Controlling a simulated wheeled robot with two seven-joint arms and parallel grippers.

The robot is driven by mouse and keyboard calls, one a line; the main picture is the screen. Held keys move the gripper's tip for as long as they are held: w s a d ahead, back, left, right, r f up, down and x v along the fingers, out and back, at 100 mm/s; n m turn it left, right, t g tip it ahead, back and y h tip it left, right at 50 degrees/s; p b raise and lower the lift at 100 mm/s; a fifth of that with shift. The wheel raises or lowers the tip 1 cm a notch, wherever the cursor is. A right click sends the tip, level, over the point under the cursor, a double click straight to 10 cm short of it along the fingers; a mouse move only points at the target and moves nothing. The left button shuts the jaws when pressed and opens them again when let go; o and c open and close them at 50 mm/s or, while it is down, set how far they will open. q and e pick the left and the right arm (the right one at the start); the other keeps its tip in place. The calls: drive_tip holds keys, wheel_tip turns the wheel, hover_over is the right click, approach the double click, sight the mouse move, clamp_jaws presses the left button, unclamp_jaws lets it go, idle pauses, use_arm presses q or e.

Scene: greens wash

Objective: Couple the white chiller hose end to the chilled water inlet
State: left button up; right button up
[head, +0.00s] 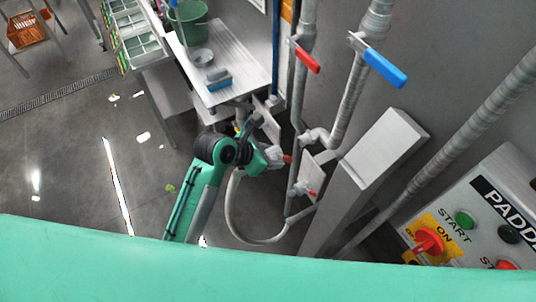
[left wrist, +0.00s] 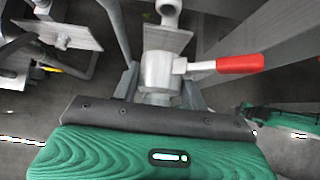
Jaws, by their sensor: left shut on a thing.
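My left gripper (head: 272,155) is at the pipework in the middle of the head view. In the left wrist view, its fingers (left wrist: 160,95) are shut on a pale grey round collar, which I take for the white hose end (left wrist: 157,99). A grey fitting with a red lever (left wrist: 225,65) sits right beyond the collar, in front of a square plate (left wrist: 165,38). I cannot tell whether collar and fitting are joined. The white hose (head: 236,222) hangs in a loop below the gripper. The mating face is hidden.
Wall pipes carry a red-handled valve (head: 307,60) and a blue-handled valve (head: 385,68). A second lever fitting (head: 305,190) is close by on the right. A grey post (head: 375,155) and control panel (head: 470,225) stand to the right. A white bench (head: 235,55) is behind. Floor at left is open.

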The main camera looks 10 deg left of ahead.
sight(299, 140)
use_arm(q)
drive_tip(key=shift+w+d, duration=0.9)
drive_tip(key=shift+d, duration=0.15)
drive_tip(key=shift+w+d, duration=0.65)
drive_tip(key=shift+d, duration=0.3)
use_arm(e)
drive_tip(key=shift+d, duration=0.2)
use_arm(q)
drive_tip(key=shift+s+r, duration=0.1)
use_arm(e)
drive_tip(key=shift+a, duration=0.25)
drive_tip(key=shift+d, duration=0.4)
use_arm(q)
drive_tip(key=shift+w+d, duration=0.25)
drive_tip(key=shift+w, duration=0.05)
use_arm(e)
drive_tip(key=shift+w+a, duration=0.1)
drive_tip(key=shift+a, duration=0.05)
use_arm(q)
drive_tip(key=shift+w+d, duration=0.2)
drive_tip(key=shift+d, duration=0.1)
use_arm(e)
drive_tip(key=shift+a, duration=0.15)
use_arm(q)
drive_tip(key=shift+w+d, duration=0.6)
drive_tip(key=shift+d, duration=0.2)
use_arm(e)
drive_tip(key=shift+d, duration=0.25)
